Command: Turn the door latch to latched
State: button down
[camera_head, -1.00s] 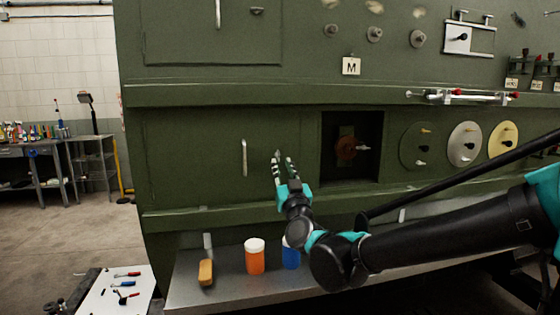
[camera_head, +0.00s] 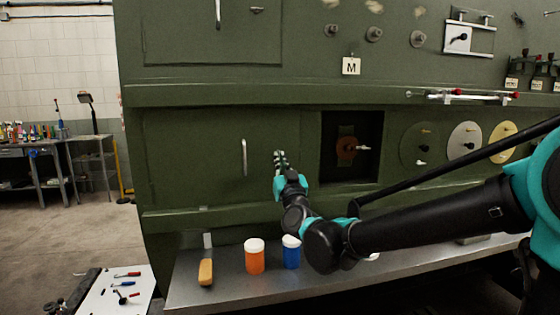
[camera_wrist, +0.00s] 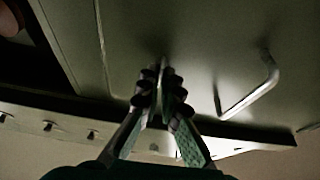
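The green lower door (camera_head: 200,150) is flat in its frame, with a pale vertical handle (camera_head: 244,157) on it. My gripper (camera_head: 280,160) is at the door's face, right of this handle. In the wrist view the dark ribbed fingers of my gripper (camera_wrist: 160,90) are drawn together. A small thin piece, the door latch (camera_wrist: 163,62), shows at and between their tips. The fingers hide most of the latch, so I cannot tell its angle. The handle also shows in the wrist view (camera_wrist: 250,92), apart from the fingers.
A dark recess with a red-brown part (camera_head: 346,148) is right of my gripper. Below, a metal shelf (camera_head: 215,290) holds a brush (camera_head: 206,270), an orange jar (camera_head: 255,260) and a blue jar (camera_head: 291,255). A ledge (camera_head: 180,218) runs under the door.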

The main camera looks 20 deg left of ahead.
jog(key=shift+m, duration=0.5)
jog(key=m+h, duration=0.3)
jog(key=m, duration=0.4)
jog(key=m+g+h, duration=0.1)
jog(key=m+h, duration=0.2)
jog(key=m, duration=0.4)
jog(key=m+h, duration=0.2)
jog(key=m, duration=0.5)
jog(key=shift+s+a+r+g+h, duration=0.2)
jog(key=shift+r+g+h, duration=0.1)
jog(key=shift+h, duration=0.1)
jog(key=shift+m, duration=0.3)
jog(key=c, duration=1.7)
grip_release()
jog(key=shift+c, duration=0.2)
jog(key=s+d, duration=0.2)
jog(key=s, duration=0.9)
jog(key=shift+s, duration=0.4)
